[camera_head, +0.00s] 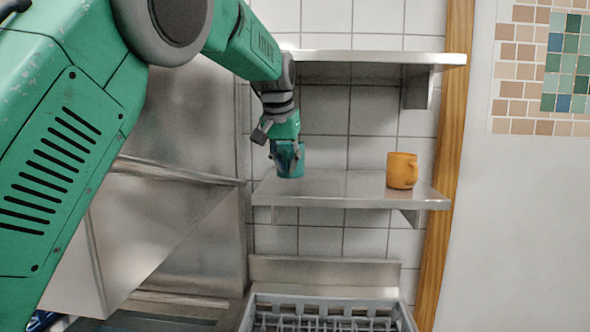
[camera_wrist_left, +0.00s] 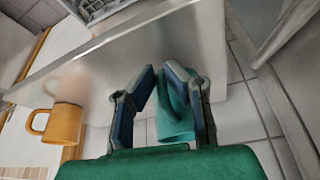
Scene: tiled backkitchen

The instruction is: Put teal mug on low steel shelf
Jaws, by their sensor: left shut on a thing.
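The teal mug (camera_head: 289,161) is in my left gripper (camera_head: 287,143), at the left part of the low steel shelf (camera_head: 340,188). My left gripper is shut on the mug and comes down on it from above. The mug looks upright in the head view; whether its base touches the shelf I cannot tell. In the left wrist view the mug (camera_wrist_left: 174,108) shows between the two fingers of the gripper (camera_wrist_left: 158,80), partly hidden by them. The low shelf's steel surface (camera_wrist_left: 130,52) lies beyond it. My right gripper is not in view.
An orange mug (camera_head: 402,170) stands on the right part of the low shelf. An upper steel shelf (camera_head: 370,57) hangs above. A grey dish rack (camera_head: 325,308) is below. Steel panelling is at the left, a wooden post (camera_head: 447,160) at the right. The shelf between the mugs is clear.

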